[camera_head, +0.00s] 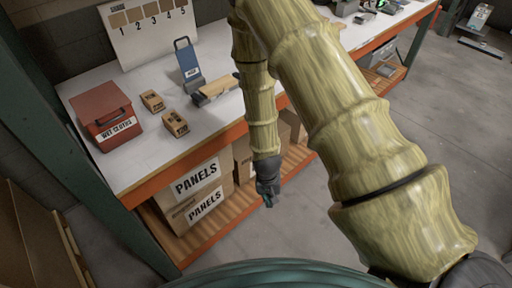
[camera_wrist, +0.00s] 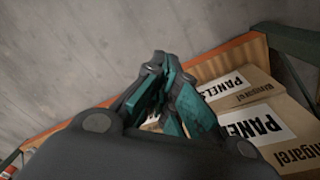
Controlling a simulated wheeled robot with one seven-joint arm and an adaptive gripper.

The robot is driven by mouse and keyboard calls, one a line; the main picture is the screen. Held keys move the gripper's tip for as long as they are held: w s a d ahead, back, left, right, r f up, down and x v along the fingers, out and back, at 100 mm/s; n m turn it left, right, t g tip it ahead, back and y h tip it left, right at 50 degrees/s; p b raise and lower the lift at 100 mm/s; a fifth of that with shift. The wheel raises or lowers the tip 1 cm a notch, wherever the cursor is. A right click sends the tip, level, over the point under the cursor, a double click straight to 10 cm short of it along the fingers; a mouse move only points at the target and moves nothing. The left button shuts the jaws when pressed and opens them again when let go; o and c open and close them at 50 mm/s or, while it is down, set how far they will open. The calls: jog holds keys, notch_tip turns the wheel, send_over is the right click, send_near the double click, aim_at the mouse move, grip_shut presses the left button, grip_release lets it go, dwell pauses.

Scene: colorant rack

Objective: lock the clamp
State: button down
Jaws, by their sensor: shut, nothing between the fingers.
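My gripper (camera_head: 269,201) hangs in front of the workbench, below the tabletop edge and beside the lower shelf. Its teal fingers (camera_wrist: 166,75) are closed together with nothing between them in the wrist view. I cannot clearly make out a clamp. A blue-grey device with an upright loop handle and a small label (camera_head: 189,65) stands on the white tabletop, up and left of my gripper and apart from it. A wooden block with a dark part (camera_head: 215,90) lies beside it. The wrist view shows neither of these.
The white workbench (camera_head: 140,160) has an orange edge. A red box labelled wet cloths (camera_head: 104,112) and two small brown boxes (camera_head: 175,124) stand on it.

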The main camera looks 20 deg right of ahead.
jog(key=s+a+f+n+b, duration=0.1)
jog(key=s+f, duration=0.3)
jog(key=s, duration=0.6)
jog(key=s+a+f+n+b, duration=0.2)
jog(key=s+f+n, duration=0.2)
jog(key=s, duration=0.7)
jog(key=shift+s+f+y, duration=0.2)
jog(key=shift+f+y, duration=0.1)
jog(key=shift+y, duration=0.1)
